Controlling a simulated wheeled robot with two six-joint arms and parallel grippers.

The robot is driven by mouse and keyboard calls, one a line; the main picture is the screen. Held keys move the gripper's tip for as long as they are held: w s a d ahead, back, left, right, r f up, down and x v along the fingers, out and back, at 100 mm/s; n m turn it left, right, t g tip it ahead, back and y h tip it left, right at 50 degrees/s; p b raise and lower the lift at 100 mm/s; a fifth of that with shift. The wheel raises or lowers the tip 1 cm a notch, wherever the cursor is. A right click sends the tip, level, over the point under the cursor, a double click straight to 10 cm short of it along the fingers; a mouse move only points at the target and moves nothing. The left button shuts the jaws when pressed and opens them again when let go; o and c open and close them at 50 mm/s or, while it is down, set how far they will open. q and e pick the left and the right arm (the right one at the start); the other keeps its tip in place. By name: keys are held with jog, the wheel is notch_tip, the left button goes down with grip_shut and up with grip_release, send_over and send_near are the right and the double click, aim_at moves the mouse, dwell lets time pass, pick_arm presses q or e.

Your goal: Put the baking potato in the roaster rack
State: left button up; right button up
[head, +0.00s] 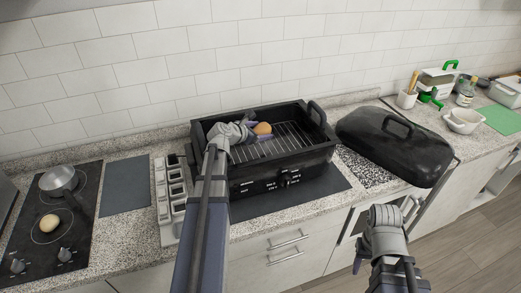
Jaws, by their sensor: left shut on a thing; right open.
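The baking potato (262,128) is a small orange-brown lump over the left part of the black roaster. The roaster rack (290,140) is a grid of metal bars inside the open roaster. My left gripper (248,131) reaches over the roaster's front wall and is shut on the potato, hiding part of it. I cannot tell whether the potato touches the rack. My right gripper (386,222) is open and empty, in front of the counter at the lower right; its fingers are mostly hidden.
The black roaster lid (395,145) lies on the counter right of the roaster. A cooktop (75,235) at the far left bears a pan (60,181) and a round pale item (49,222). Several kitchen items crowd the far right.

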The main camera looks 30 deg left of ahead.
aim_at(260, 150)
pick_arm(q)
jog(key=shift+f+b, duration=2.55)
jog(key=shift+f, duration=0.6)
jog(key=shift+r, duration=0.15)
pick_arm(e)
notch_tip(260, 150, down, 6)
jog(key=shift+f, duration=0.15)
pick_arm(q)
jog(key=o, duration=1.3)
jog(key=shift+s+r+p, duration=0.25)
jog(key=shift+s+p, duration=0.1)
jog(key=shift+p, duration=0.05)
jog(key=p+v, duration=0.4)
jog(key=v, duration=0.6)
jog(key=shift+s+p, duration=0.2)
jog(key=shift+p, duration=0.1)
jog(key=shift+s+r, duration=0.15)
jog(key=shift+s, duration=0.25)
pick_arm(e)
jog(key=shift+r, duration=2.85)
